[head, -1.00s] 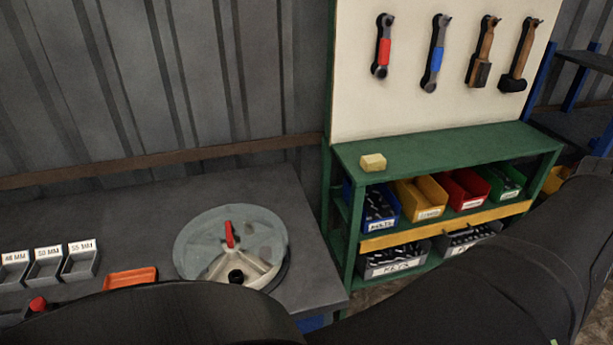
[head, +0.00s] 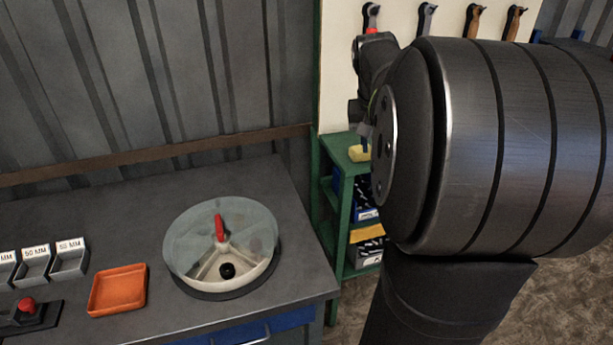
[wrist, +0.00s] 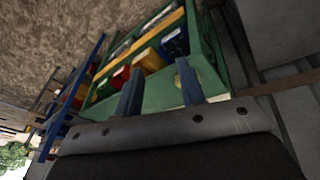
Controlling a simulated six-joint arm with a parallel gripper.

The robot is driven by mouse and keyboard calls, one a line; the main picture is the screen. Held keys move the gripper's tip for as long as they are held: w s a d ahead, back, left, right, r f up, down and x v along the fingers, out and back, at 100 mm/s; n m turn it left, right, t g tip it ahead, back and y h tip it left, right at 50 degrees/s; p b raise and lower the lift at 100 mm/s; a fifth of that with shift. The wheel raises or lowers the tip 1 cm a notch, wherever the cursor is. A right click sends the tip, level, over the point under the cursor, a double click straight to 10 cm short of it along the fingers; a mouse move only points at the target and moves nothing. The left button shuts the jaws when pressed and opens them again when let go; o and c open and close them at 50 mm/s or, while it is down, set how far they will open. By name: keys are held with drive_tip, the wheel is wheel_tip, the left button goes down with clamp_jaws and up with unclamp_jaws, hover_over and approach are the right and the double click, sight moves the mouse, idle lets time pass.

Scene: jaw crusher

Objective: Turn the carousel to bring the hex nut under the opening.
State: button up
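The carousel (head: 190,285) stands on the grey bench, a round dish under a translucent grey-green cover. A red handle (head: 220,229) rises near its middle. The cover's wedge opening faces the front and shows a pale compartment with a dark round thing (head: 227,270) in it; I cannot tell whether it is a nut. Other contents are only dim shapes under the cover. My gripper is open in the wrist view (wrist: 158,84), with nothing visible between its two fingers. In the head view it is mostly hidden by my arm, well right of the carousel, near the green shelf.
A yellow block (head: 358,153) lies on the green shelf (head: 335,145) near my gripper. An orange tray (head: 118,290), grey labelled bins (head: 70,260) and a red button (head: 27,305) are left of the carousel. Tools hang on the white board. The bench right of the carousel is clear.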

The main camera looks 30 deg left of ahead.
drive_tip(key=s+a+f+n+g, duration=0.1)
drive_tip(key=s+a, duration=0.2)
drive_tip(key=a, duration=0.3)
drive_tip(key=s+a+n+y, duration=0.1)
drive_tip(key=s+a, duration=0.1)
drive_tip(key=a, duration=0.5)
drive_tip(key=s+a+f+n+g, duration=0.1)
drive_tip(key=s+a, duration=0.2)
drive_tip(key=a, duration=0.3)
drive_tip(key=n+g, duration=0.1)
drive_tip(key=n, duration=0.1)
approach(218, 223)
wheel_tip(218, 223, down, 9)
drive_tip(key=shift+w+f, duration=0.1)
clamp_jaws()
